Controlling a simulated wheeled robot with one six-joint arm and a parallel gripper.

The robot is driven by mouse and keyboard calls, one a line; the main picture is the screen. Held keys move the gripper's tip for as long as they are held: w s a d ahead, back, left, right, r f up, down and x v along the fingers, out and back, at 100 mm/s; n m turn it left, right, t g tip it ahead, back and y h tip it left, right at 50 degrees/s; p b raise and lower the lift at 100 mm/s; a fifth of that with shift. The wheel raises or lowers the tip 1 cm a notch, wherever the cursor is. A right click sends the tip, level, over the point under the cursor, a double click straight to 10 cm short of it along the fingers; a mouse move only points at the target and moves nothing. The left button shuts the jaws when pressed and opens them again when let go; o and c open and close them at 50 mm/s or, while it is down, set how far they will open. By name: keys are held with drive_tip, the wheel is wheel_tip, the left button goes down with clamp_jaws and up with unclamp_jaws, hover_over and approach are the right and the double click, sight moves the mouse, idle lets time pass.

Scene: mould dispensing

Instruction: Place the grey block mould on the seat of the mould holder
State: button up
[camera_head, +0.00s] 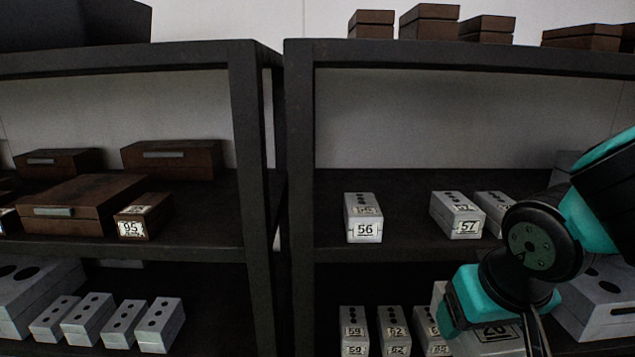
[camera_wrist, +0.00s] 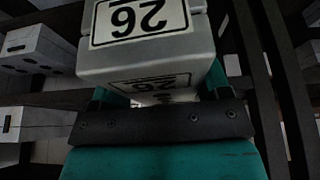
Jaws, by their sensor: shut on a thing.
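A grey block mould labelled 26 (camera_head: 492,336) is at the bottom right of the head view, partly hidden behind my arm and cut by the frame edge. It also fills the upper middle of the wrist view (camera_wrist: 140,62), its label upside down. My gripper (camera_wrist: 158,99) is shut on this mould, with teal finger parts showing at its sides. In the head view, my gripper (camera_head: 478,312) is at the lower right, with its fingers mostly hidden. I cannot make out the mould holder or its seat in either view.
The right rack's shelf (camera_head: 390,245) bears grey moulds 56 (camera_head: 365,229) and 57 (camera_head: 463,228), with more moulds below. The left rack (camera_head: 245,150) holds brown boxes (camera_head: 85,205) and grey moulds. A dark upright (camera_wrist: 262,90) is right of the mould in the wrist view.

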drive_tip(key=w+d+f, duration=0.2)
drive_tip(key=d+f, duration=0.1)
drive_tip(key=f, duration=0.5)
drive_tip(key=w+d+f, duration=0.3)
drive_tip(key=f, duration=0.6)
drive_tip(key=w+d+f, duration=0.2)
drive_tip(key=d+f, duration=0.1)
drive_tip(key=f, duration=0.6)
drive_tip(key=shift+w+d+m, duration=0.3)
drive_tip(key=shift+d, duration=0.05)
